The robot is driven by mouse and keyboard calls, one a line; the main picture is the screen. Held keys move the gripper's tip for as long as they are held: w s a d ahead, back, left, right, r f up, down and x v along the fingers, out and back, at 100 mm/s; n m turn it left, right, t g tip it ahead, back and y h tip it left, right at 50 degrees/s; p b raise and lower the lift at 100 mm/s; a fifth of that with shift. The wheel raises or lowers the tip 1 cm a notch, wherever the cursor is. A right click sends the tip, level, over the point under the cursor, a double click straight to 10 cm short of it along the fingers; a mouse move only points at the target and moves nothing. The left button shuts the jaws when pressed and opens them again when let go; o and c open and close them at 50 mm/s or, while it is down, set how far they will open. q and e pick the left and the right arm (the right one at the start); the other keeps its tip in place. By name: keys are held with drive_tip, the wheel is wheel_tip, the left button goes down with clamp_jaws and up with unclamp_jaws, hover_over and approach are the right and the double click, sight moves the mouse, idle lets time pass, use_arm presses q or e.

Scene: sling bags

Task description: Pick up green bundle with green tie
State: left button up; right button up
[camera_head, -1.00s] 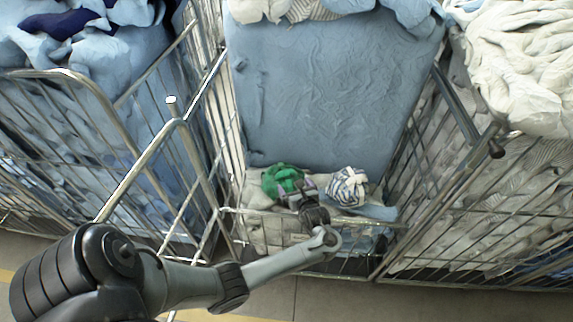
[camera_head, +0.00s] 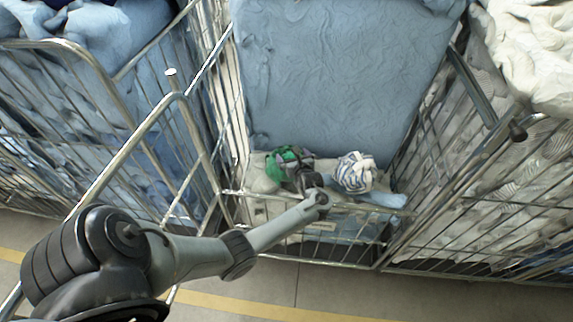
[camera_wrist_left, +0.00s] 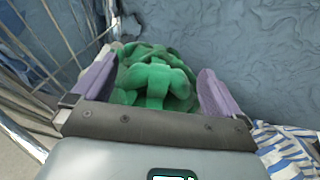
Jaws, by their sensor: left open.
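The green bundle with its green tie (camera_wrist_left: 155,82) lies in the middle of the left wrist view, between the two purple-padded fingers of my left gripper (camera_wrist_left: 156,90). The fingers are open, one on each side of it; I cannot tell if either touches it. In the head view the green bundle (camera_head: 277,168) sits low in the middle cage, against the big blue bag, and my left gripper (camera_head: 292,160) partly covers it. My right gripper is not in view.
A blue-and-white striped bundle (camera_head: 354,173) lies just right of the gripper. A large blue bag (camera_head: 330,80) rises behind. Other filled cages flank both sides.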

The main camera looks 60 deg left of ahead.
use_arm(q)
drive_tip(key=shift+w+a+f, duration=0.1)
drive_tip(key=shift+a+f, duration=0.15)
drive_tip(key=shift+a, duration=0.25)
drive_tip(key=shift+c, duration=0.5)
drive_tip(key=c, duration=1.7)
clamp_jaws()
drive_tip(key=shift+r, duration=0.2)
